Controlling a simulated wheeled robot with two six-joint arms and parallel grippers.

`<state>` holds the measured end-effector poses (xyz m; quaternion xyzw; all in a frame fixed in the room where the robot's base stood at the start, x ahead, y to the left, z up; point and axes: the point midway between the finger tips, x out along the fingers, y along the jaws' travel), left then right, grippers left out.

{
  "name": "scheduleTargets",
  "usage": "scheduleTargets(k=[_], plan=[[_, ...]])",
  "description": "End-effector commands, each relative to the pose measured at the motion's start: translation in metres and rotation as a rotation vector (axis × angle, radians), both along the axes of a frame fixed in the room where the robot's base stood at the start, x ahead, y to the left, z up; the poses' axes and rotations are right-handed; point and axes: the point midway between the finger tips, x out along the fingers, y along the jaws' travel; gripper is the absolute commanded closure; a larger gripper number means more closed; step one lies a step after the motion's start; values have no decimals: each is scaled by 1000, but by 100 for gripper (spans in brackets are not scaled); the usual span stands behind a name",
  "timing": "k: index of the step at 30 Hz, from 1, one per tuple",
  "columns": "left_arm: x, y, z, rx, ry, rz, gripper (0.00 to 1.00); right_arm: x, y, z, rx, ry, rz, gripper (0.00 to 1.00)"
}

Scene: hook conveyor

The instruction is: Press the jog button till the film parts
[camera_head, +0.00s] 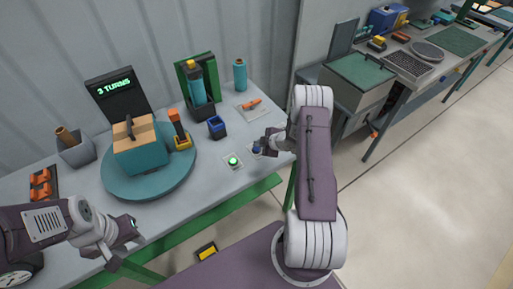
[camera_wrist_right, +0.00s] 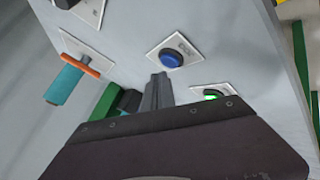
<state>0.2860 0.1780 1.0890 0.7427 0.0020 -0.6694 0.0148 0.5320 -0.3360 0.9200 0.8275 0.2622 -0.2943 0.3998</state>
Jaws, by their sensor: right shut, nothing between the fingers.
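The blue button (camera_head: 256,149) sits on a white plate at the table's right side; in the right wrist view the blue button (camera_wrist_right: 171,58) lies just ahead of my fingertips. A green-lit button (camera_head: 233,161) is left of it and partly shows in the right wrist view (camera_wrist_right: 211,95). Which one is the jog button I cannot read. My right gripper (camera_wrist_right: 157,82) is shut and empty, close to the blue button; contact does not show. A teal-wrapped box (camera_head: 142,152) stands on the round turntable (camera_head: 117,188). My left gripper (camera_head: 124,247) hangs at the front left; its jaws are unclear.
A display (camera_head: 115,88) reads "3 TURNS". A film roll stand (camera_head: 199,92), a yellow-orange tool (camera_head: 181,134), a dark blue holder (camera_head: 216,127) and a teal cylinder (camera_head: 240,75) stand on the table. An orange-handled piece (camera_head: 250,105) lies behind the buttons.

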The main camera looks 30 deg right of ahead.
Motion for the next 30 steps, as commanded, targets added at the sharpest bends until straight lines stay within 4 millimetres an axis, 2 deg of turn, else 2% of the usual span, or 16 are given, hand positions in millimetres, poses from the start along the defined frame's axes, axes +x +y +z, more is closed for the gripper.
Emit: scheduleTargets(k=[8, 22, 30], plan=[[0, 0, 3, 0, 0, 0, 64, 0, 0, 4, 0, 0, 0, 100], [0, 0, 40, 0, 0, 0, 64, 0, 0, 50, 0, -1, -1, 100], [0, 0, 39, 0, 0, 0, 64, 0, 0, 49, 0, 0, 0, 100]])
